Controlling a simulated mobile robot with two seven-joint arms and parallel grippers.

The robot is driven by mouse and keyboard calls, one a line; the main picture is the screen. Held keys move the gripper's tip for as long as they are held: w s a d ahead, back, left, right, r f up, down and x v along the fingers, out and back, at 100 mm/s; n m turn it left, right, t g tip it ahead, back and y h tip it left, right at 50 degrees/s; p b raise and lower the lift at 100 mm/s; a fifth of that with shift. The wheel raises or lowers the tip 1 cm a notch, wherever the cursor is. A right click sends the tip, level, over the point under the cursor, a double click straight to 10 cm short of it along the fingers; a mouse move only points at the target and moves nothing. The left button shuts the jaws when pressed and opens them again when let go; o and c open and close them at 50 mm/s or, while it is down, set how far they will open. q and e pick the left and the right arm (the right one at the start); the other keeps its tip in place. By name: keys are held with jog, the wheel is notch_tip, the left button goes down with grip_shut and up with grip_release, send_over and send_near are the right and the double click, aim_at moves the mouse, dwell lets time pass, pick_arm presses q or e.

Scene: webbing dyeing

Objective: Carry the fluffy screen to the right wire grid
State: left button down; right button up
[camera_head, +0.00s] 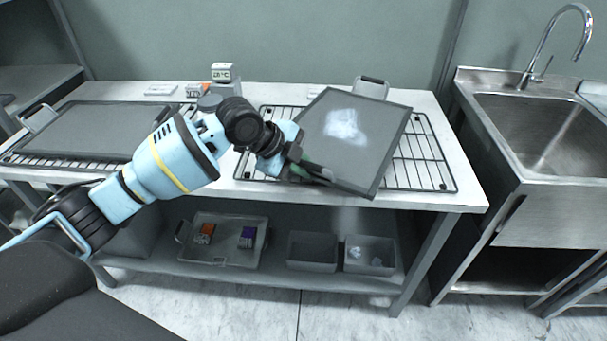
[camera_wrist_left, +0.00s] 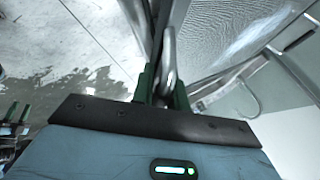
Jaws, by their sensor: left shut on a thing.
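The fluffy screen (camera_head: 365,160) is a dark-framed grey mesh panel with a white fluffy patch in its middle. It sits over the right wire grid (camera_head: 432,165), tilted and turned against it; I cannot tell whether it touches the grid. My left gripper (camera_head: 300,168) is shut on the screen's near edge. In the left wrist view the green fingers (camera_wrist_left: 163,88) close around a metal handle, with the mesh of the screen (camera_wrist_left: 235,35) beyond. The screen hides much of the grid.
Another grey screen (camera_head: 100,130) lies on the left wire grid (camera_head: 60,162). A small display (camera_head: 222,72) stands at the table's back. A steel sink (camera_head: 535,130) stands to the right. The shelf below holds a tray (camera_head: 222,262) and two grey bins (camera_head: 312,262).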

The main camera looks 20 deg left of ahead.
pick_arm(q)
jog(key=shift+w+r, duration=0.2)
jog(key=shift+r, duration=0.05)
pick_arm(e)
jog(key=shift+s, duration=0.15)
pick_arm(q)
jog(key=shift+w, duration=0.25)
jog(key=shift+f, duration=1.85)
pick_arm(e)
jog(key=shift+s, duration=0.2)
pick_arm(q)
jog(key=c, duration=1.7)
grip_release()
jog(key=shift+s+f, duration=0.1)
jog(key=shift+f, duration=0.1)
jog(key=o, duration=0.3)
jog(key=shift+a+r, duration=0.1)
jog(key=shift+r, duration=0.05)
pick_arm(e)
jog(key=shift+w, duration=0.2)
